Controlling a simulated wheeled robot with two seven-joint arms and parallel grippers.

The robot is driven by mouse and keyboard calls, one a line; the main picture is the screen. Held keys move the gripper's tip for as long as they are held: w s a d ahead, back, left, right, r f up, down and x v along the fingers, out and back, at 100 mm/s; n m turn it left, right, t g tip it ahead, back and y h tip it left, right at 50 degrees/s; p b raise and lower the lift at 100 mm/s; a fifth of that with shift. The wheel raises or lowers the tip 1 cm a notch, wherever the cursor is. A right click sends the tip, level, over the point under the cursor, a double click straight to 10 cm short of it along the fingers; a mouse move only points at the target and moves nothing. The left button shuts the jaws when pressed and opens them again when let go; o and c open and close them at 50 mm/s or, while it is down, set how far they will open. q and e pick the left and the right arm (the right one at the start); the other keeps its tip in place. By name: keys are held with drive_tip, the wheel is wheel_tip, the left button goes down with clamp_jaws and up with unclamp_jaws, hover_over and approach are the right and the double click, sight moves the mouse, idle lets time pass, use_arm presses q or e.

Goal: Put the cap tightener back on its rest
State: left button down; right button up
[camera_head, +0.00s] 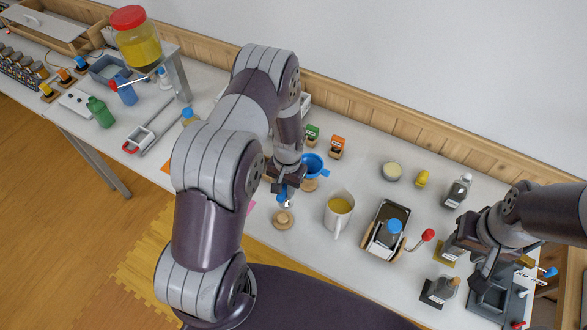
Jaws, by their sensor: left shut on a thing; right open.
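My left gripper (286,187) is shut on a small tool with a blue part and a pale lower end (285,198), which looks like the cap tightener. Its upper part is hidden by the fingers. Just below it in the picture is a round wooden piece (283,218), possibly its rest. I cannot tell whether the tool and the wooden piece touch. My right gripper (480,278) is open, near a dark tray (478,305) at the lower right. I see nothing between its fingers.
A blue funnel (313,165) on a jar and a jug of yellow liquid (339,210) stand close right of my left gripper. A metal holder (386,230) with a blue-capped item and red-knobbed handle is further right. A large red-lidded jar (137,42) stands at the far left.

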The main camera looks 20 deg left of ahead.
sight(282, 205)
use_arm(q)
drive_tip(key=shift+s+a+r+p, duration=0.15)
drive_tip(key=shift+s+r+p, duration=0.25)
drive_tip(key=shift+s, duration=0.1)
drive_tip(key=shift+s+a+r+p, duration=0.1)
drive_tip(key=shift+s+r+p, duration=0.15)
drive_tip(key=shift+s+p, duration=0.2)
use_arm(e)
wheel_tip(282, 205, up, 4)
use_arm(q)
drive_tip(key=shift+s+f+b, duration=0.1)
drive_tip(key=shift+f+b, duration=0.2)
drive_tip(key=shift+f, duration=0.05)
drive_tip(key=shift+f+b, duration=0.55)
drive_tip(key=shift+f, duration=0.15)
drive_tip(key=shift+f+b, duration=0.7)
drive_tip(key=shift+f, duration=0.15)
drive_tip(key=shift+f+b, duration=0.85)
drive_tip(key=shift+f, duration=0.3)
drive_tip(key=shift+r, duration=0.15)
drive_tip(key=shift+f+b, duration=0.35)
drive_tip(key=shift+f, duration=0.15)
use_arm(e)
drive_tip(key=f, duration=0.5)
drive_tip(key=shift+s+d+f, duration=0.1)
drive_tip(key=shift+d+f, duration=0.05)
drive_tip(key=shift+d, duration=0.05)
